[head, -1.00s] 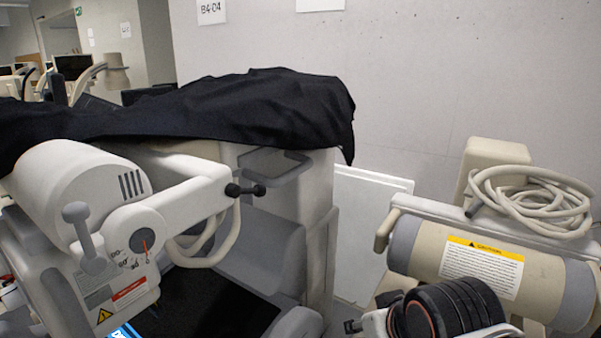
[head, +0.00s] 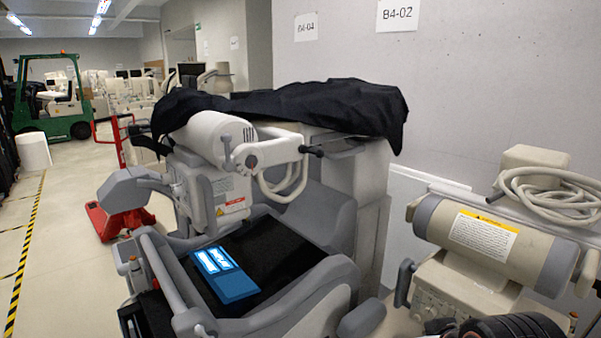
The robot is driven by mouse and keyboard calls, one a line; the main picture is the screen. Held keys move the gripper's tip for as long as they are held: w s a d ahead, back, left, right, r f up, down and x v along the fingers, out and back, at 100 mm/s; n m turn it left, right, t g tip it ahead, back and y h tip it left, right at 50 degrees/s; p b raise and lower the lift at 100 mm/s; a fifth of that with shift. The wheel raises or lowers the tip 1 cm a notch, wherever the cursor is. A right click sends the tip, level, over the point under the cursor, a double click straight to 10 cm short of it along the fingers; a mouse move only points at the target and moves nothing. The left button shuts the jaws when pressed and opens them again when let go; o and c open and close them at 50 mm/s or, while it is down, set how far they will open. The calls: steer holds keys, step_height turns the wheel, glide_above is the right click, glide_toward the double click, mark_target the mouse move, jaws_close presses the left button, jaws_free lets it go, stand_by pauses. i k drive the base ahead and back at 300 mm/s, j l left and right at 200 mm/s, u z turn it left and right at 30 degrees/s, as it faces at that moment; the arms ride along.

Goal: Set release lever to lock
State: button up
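A grey lever (head: 227,150) with a rounded knob stands roughly upright on the side of the cart's white housing, in the left-centre of the head view. The markings by the dial are too small to read now, so I cannot tell which setting is lock. I cannot tell for certain that this grey lever is the release lever. My gripper does not clearly show in the view.
A black cover (head: 290,105) lies over the cart's top. A blue-and-white panel (head: 227,273) lies on its dark lower surface. Another cart with a beige cylinder (head: 495,240) and coiled hose (head: 550,195) stands at right. Open floor (head: 70,215) is at left, with a red pallet truck (head: 120,215).

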mark_target(302, 149)
steer(key=k+l+u, duration=0.4)
steer(key=l, duration=0.2)
steer(key=k+l+u, duration=0.35)
steer(key=l+u, duration=0.2)
steer(key=l, duration=0.3)
steer(key=l+u, duration=0.2)
steer(key=l, duration=0.3)
steer(key=k+l+u, duration=0.2)
steer(key=l, duration=0.3)
steer(key=l+u, duration=0.2)
steer(key=l, duration=0.3)
steer(key=i+l, duration=0.1)
steer(key=l, duration=0.25)
steer(key=i+l+u, duration=0.1)
steer(key=l, duration=0.2)
steer(key=i+l+u, duration=0.1)
steer(key=l, duration=0.25)
